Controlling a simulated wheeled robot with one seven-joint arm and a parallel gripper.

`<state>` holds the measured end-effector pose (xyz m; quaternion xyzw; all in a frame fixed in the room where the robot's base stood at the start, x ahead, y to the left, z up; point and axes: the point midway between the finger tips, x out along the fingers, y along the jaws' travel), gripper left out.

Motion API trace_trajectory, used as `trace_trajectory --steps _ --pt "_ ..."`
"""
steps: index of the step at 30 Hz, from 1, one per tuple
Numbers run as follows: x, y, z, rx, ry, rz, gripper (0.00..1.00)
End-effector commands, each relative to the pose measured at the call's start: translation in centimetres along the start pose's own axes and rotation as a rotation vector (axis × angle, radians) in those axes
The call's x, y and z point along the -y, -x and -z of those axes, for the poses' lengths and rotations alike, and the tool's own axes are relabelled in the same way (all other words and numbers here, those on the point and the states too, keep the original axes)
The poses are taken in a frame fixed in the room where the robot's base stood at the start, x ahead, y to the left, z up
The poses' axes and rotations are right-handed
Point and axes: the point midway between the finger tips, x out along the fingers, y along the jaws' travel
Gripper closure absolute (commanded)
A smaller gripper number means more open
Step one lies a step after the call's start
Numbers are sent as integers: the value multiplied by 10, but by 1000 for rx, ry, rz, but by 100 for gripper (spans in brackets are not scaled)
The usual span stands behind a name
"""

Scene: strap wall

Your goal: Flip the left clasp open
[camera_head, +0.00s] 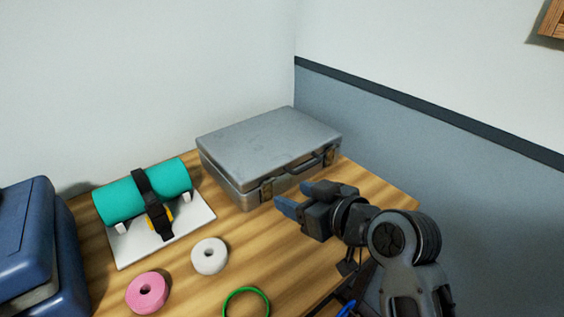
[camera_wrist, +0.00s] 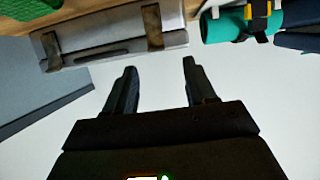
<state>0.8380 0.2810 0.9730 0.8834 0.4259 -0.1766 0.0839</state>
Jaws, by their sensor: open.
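A grey metal case (camera_head: 262,148) lies on the table in the corner with its lid down. Its front also shows in the wrist view (camera_wrist: 102,47), where the scene appears turned over. The left clasp (camera_head: 266,190) is a brownish latch on the case front; it also shows in the wrist view (camera_wrist: 152,27). The right clasp (camera_head: 330,157) sits beyond the handle (camera_head: 308,171). Whether either clasp is flipped is too small to tell. My gripper (camera_head: 297,198) is open and empty in front of the case, apart from the left clasp, its fingers (camera_wrist: 159,68) pointing toward the case front.
A teal roll (camera_head: 120,200) with a black strap rests on a white stand (camera_head: 185,228) left of the case. A white ring (camera_head: 209,256), pink ring (camera_head: 147,292) and green hoop (camera_head: 246,291) lie nearer. A blue box (camera_head: 40,240) stands far left. Walls close in behind.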

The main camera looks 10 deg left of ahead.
Motion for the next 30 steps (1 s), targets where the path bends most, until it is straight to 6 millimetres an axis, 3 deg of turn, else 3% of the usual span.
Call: trace_trajectory --steps 7,19,30 --pt "2 -14 6 1 6 12 45" --pt "2 -70 6 1 6 11 45" --pt "2 -80 5 -1 6 9 45"
